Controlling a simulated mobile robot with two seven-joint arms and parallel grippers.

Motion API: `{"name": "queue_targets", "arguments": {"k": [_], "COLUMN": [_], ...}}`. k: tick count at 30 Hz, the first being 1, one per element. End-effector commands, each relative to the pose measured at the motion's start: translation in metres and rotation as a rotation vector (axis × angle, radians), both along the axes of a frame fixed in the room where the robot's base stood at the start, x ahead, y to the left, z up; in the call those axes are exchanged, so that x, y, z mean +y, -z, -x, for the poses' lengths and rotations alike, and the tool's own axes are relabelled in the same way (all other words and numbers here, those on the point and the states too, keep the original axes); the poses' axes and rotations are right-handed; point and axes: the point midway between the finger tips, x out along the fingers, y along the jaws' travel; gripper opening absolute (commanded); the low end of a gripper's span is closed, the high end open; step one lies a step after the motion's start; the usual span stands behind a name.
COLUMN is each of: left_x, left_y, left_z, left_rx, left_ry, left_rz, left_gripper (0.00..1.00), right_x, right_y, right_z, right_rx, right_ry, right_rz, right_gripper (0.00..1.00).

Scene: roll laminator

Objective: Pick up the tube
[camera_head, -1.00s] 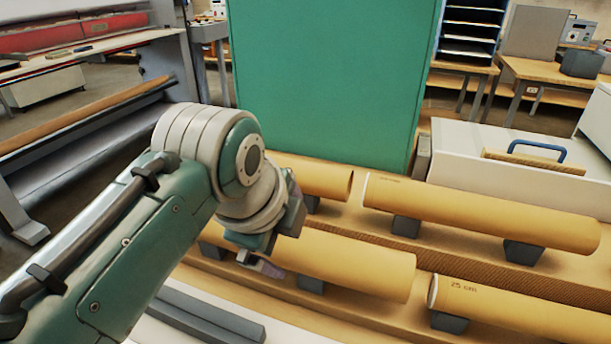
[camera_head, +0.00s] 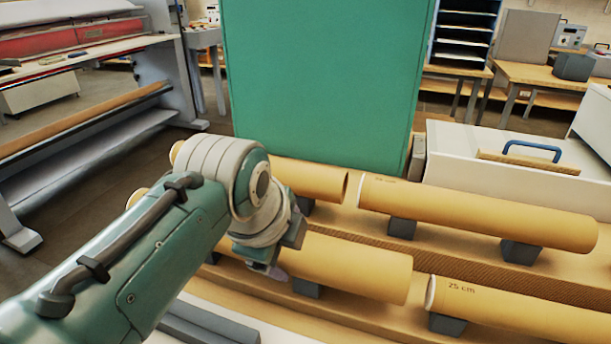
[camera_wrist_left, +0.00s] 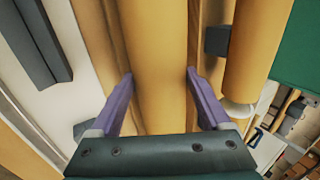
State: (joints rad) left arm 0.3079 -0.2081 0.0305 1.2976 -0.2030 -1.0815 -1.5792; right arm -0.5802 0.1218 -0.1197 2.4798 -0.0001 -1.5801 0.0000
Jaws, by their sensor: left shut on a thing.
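Several tan cardboard tubes lie in two rows on dark grey blocks. My left gripper (camera_head: 266,268) is at the front-left tube (camera_head: 352,266), and my arm hides part of that tube. In the left wrist view, the purple fingers (camera_wrist_left: 158,80) are shut on this tube (camera_wrist_left: 155,40), one on each side. The tube lies level by its grey block (camera_head: 306,288); I cannot tell whether it touches it. The front-right tube (camera_head: 510,309) is marked "25 cm". A back-right tube (camera_head: 480,212) and a back-left tube (camera_head: 310,178) lie behind. My right gripper is out of view.
A tall green panel (camera_head: 325,80) stands behind the tubes. A white box with a blue handle (camera_head: 532,150) is at the back right. A laminator with a red front (camera_head: 60,40) stands at the far left. A grey bar (camera_head: 195,325) lies in front of the tubes.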

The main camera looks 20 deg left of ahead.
Motion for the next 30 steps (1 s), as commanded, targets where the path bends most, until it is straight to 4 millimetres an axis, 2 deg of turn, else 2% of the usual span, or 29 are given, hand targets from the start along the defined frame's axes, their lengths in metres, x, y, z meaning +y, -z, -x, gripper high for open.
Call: {"name": "queue_targets", "arguments": {"k": [1,10,20,23,26,30], "left_x": [0.000,0.000,0.000,0.000,0.000,0.001], "left_y": [0.000,0.000,-0.006,-0.018,-0.038,-0.082], "left_z": [0.000,0.000,-0.001,-0.001,-0.001,-0.002], "left_rx": [0.001,-0.001,-0.002,-0.004,-0.006,-0.011], "left_ry": [0.000,-0.001,-0.001,0.000,0.000,-0.001], "left_rz": [0.000,-0.001,-0.001,-0.001,-0.002,-0.003], "left_gripper": [0.46,0.14,0.14,0.14,0.14,0.14], "right_x": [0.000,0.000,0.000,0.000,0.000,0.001], "right_y": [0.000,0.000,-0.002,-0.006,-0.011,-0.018], "right_z": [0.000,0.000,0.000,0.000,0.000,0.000], "right_rx": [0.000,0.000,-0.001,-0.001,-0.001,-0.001], "right_ry": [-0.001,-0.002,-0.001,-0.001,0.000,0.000], "right_rz": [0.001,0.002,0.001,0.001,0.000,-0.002], "right_gripper": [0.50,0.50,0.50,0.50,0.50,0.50]}}
